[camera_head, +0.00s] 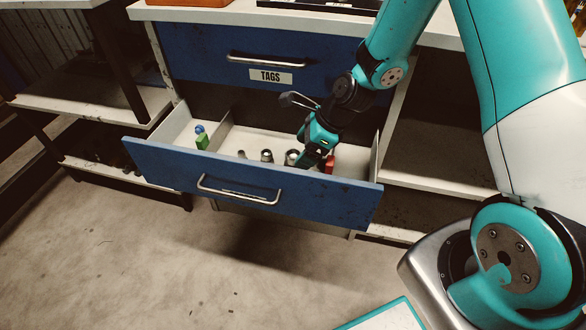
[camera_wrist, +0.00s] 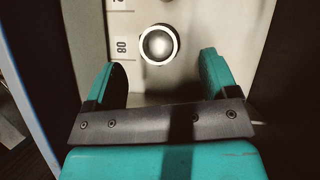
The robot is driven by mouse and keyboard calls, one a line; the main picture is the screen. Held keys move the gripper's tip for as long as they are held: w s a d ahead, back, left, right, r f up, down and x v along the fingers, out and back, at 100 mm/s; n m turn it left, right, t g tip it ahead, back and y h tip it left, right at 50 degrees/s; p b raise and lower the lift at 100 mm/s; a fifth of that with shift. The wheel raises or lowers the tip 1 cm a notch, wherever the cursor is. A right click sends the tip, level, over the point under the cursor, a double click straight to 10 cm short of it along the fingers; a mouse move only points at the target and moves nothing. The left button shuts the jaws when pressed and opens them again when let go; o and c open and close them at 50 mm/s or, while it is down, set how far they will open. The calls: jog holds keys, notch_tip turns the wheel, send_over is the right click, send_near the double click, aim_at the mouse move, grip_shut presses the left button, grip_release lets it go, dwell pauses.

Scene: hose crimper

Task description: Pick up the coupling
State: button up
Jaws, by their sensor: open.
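Several metal couplings stand in a row in the open blue drawer, among them one at the left (camera_head: 241,154), a middle one (camera_head: 266,155) and one beside my gripper (camera_head: 291,157). My gripper (camera_head: 312,162) reaches down into the drawer, open and empty. In the wrist view, one round metal coupling (camera_wrist: 158,44) shows from above, next to a label reading 08. It lies just beyond the fingertips of my gripper (camera_wrist: 164,68), roughly centred between the two teal fingers. I cannot tell for sure which one in the head view this is.
The blue drawer (camera_head: 245,189) has dividers and side walls around my gripper. A red item (camera_head: 329,163) stands right of the gripper. A green item (camera_head: 202,142) is in the left compartment. The drawer labelled TAGS (camera_head: 271,76) is shut above.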

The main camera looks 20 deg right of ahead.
jog(key=b+x, duration=0.2)
jog(key=x, duration=0.4)
jog(key=shift+d, duration=0.1)
jog(key=shift+r, duration=0.1)
jog(key=c, duration=1.2)
